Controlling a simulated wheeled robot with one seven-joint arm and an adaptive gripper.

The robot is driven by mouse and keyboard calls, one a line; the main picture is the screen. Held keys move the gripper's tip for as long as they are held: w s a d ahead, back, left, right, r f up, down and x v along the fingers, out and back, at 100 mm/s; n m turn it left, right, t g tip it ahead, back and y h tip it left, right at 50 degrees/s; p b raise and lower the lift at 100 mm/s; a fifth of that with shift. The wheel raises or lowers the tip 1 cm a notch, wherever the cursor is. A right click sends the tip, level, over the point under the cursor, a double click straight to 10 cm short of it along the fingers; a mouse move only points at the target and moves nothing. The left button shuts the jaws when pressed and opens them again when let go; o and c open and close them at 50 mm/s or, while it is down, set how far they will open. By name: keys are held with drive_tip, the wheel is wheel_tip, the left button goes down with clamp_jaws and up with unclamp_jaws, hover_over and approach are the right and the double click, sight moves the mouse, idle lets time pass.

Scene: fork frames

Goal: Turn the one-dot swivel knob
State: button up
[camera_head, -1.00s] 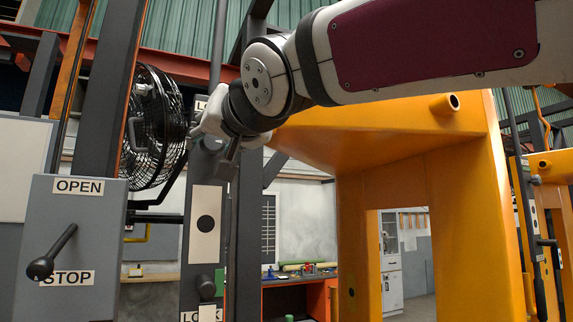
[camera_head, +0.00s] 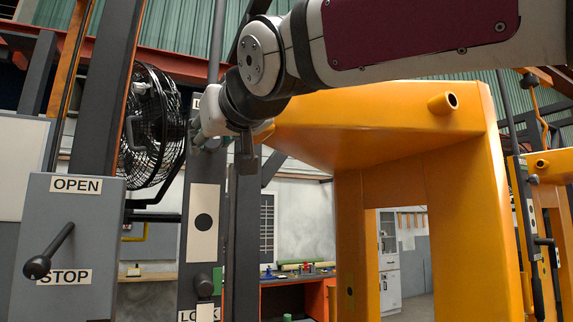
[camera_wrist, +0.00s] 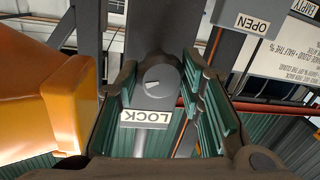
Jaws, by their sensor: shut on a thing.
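The swivel knob (camera_wrist: 160,80) is a round grey knob with a small pale mark, on a dark grey post (camera_head: 193,265). In the wrist view it sits between my two fingers, beside an upside-down LOCK label (camera_wrist: 146,117). My gripper (camera_head: 203,141) is at the upper part of this post in the head view and is shut on the knob, which it mostly hides there. A pale plate with one black dot (camera_head: 203,222) is on the same post below my gripper.
A grey box with OPEN and STOP labels and a lever (camera_head: 50,250) stands at left. A black fan (camera_head: 152,130) is behind the post. A large orange frame (camera_head: 400,140) stands close at right. Another LOCK label (camera_head: 186,316) is low on the post.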

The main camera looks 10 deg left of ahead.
drive_tip(key=shift+a+n+h+p, duration=0.1)
drive_tip(key=shift+n+h+p, duration=0.45)
drive_tip(key=shift+n, duration=2.4)
drive_tip(key=shift+n+h+p, duration=0.45)
drive_tip(key=shift+n+p, duration=0.15)
drive_tip(key=shift+n, duration=2.35)
drive_tip(key=o, duration=1.2)
drive_tip(key=shift+s, duration=0.1)
drive_tip(key=v, duration=1.2)
drive_tip(key=shift+a, duration=0.1)
drive_tip(key=shift+f, duration=0.1)
